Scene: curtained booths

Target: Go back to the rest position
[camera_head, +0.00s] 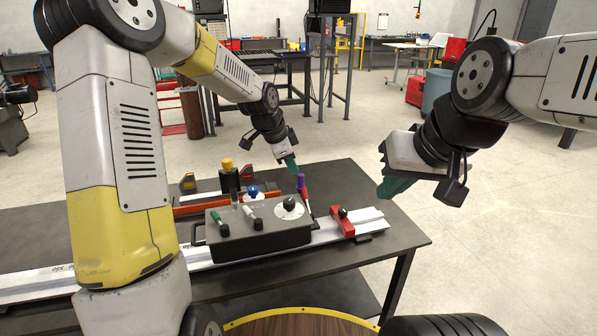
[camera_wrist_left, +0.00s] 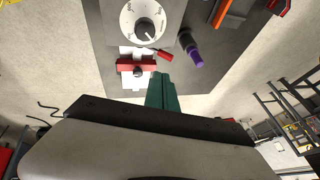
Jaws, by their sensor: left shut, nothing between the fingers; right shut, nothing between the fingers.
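My left gripper (camera_head: 290,163) has green fingers and is shut and empty. It hangs above the far right part of the dark table (camera_head: 391,222), close to the purple-topped tool behind the grey box. Its green fingers also show shut in the left wrist view (camera_wrist_left: 163,92). My right gripper (camera_head: 389,190) has green fingers, is shut and empty, and is above the table's right edge. Neither gripper visibly holds anything.
A grey control box (camera_head: 262,239) with a dial and several levers stands on the table. A white rail (camera_head: 365,217) with a red clamp (camera_head: 342,224) runs beside it. A purple-topped tool (camera_head: 300,182) stands behind. The floor (camera_head: 500,230) to the right is clear.

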